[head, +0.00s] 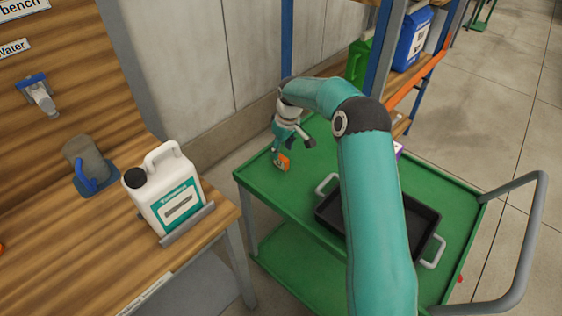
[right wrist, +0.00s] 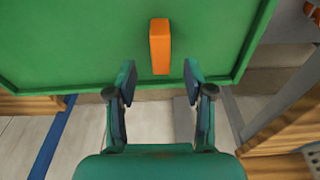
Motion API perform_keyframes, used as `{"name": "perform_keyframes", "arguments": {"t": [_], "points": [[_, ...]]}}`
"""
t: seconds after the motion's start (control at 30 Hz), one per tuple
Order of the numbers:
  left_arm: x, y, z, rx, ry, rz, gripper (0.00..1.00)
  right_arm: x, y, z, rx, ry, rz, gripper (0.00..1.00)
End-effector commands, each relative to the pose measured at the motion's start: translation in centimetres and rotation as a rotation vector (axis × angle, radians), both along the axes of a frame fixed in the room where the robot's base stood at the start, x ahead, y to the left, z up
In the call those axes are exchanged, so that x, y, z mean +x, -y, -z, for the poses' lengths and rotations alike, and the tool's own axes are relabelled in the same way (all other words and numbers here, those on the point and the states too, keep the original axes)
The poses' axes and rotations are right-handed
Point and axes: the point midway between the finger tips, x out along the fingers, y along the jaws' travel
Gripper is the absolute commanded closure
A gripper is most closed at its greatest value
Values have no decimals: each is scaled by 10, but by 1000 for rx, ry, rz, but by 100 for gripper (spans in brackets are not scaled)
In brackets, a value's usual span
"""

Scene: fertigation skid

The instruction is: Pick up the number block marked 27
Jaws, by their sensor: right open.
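An orange block (head: 284,164) stands on the green cart top near its back left corner. In the head view a pale label shows on it, but I cannot read the number. In the right wrist view the orange block (right wrist: 160,48) lies just beyond the fingertips, lined up between them. My right gripper (head: 281,151) is just above the block and partly overlaps it in the head view. In the right wrist view my right gripper (right wrist: 159,80) is open and empty, with a finger on each side of the block's line. My left gripper is not in view.
The green cart (head: 262,186) carries a black tray (head: 330,211) with grey handles, partly hidden by my arm. A purple item (head: 398,149) shows behind my arm. A wooden bench (head: 115,250) at left holds a white jug (head: 165,185) and a grey cup (head: 86,160).

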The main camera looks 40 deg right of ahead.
Motion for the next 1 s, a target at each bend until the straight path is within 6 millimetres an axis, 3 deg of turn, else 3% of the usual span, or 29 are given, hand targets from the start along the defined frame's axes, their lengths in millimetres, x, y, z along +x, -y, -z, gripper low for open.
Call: {"name": "perform_keyframes", "arguments": {"t": [0.4, 0.7, 0.77, 1.0], "points": [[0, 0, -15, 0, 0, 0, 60, 3, -2, 46, 2, -3, 0, 48], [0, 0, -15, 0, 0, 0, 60, 4, -1, 53, 0, 0, -1, 48], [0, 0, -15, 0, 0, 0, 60, 4, -1, 53, 0, 0, -1, 55], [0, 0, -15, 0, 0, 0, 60, 4, -2, 53, 1, 0, -1, 95]]}}
